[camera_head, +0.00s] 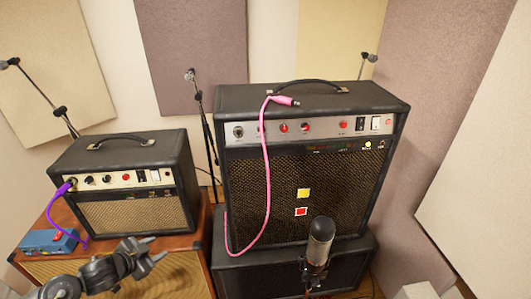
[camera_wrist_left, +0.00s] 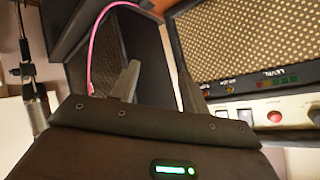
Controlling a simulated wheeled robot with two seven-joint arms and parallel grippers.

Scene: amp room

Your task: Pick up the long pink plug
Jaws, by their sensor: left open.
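The long pink plug (camera_head: 284,101) lies on top of the large black amplifier (camera_head: 310,98), near its front edge and the handle. Its pink cable (camera_head: 266,160) hangs down the amplifier's front and loops to the lower left. In the left wrist view a pink cable (camera_wrist_left: 97,30) curves at the upper left, but I cannot make out the plug there. My left gripper (camera_head: 154,254) is open and empty, low in the head view, in front of the small amplifier and well below and left of the plug. My right gripper is not seen.
A small amplifier (camera_head: 125,176) with a purple cable (camera_head: 57,206) stands on a wooden cabinet at the left, beside a blue pedal (camera_head: 48,241). A microphone (camera_head: 320,243) stands in front of the large amplifier. Microphone stands (camera_head: 208,130) are behind. Space above the amplifiers is clear.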

